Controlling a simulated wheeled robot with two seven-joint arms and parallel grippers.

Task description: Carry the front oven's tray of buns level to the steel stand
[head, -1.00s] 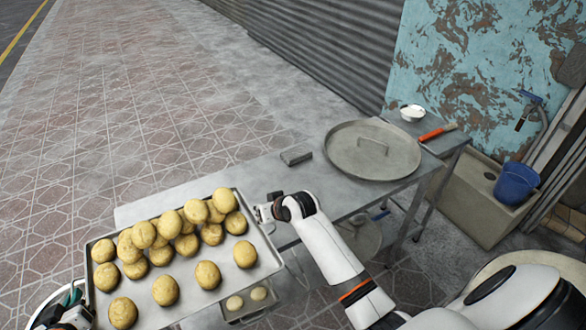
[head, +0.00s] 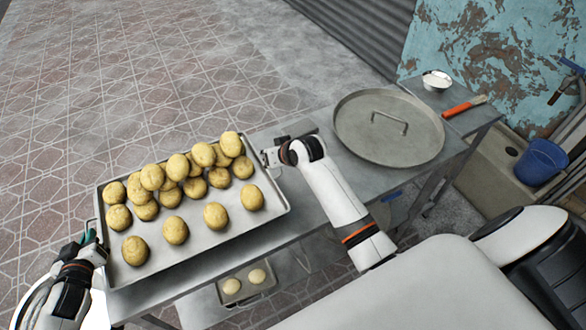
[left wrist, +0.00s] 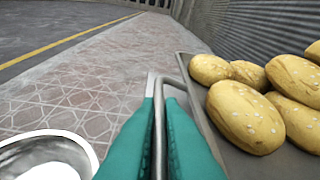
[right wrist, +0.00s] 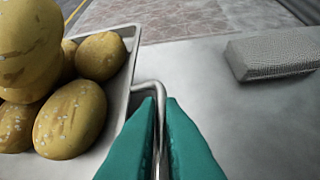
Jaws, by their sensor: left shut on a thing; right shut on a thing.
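The steel tray (head: 240,222) of round golden buns (head: 170,190) is at the left in the head view, over the left end of the steel stand (head: 322,120). It looks roughly level. I cannot tell whether it touches the stand top. My left gripper (head: 90,243) is shut on the wire handle at the tray's left end, also seen in the left wrist view (left wrist: 159,120). My right gripper (head: 268,157) is shut on the handle at the right end, which shows in the right wrist view (right wrist: 150,90).
A grey block (right wrist: 272,55) lies on the stand near my right gripper. A large round lid (head: 388,128), a white bowl (head: 436,80) and an orange-handled brush (head: 462,107) are farther right. A small tray of dough (head: 245,285) is below. A blue bucket (head: 541,162) stands right.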

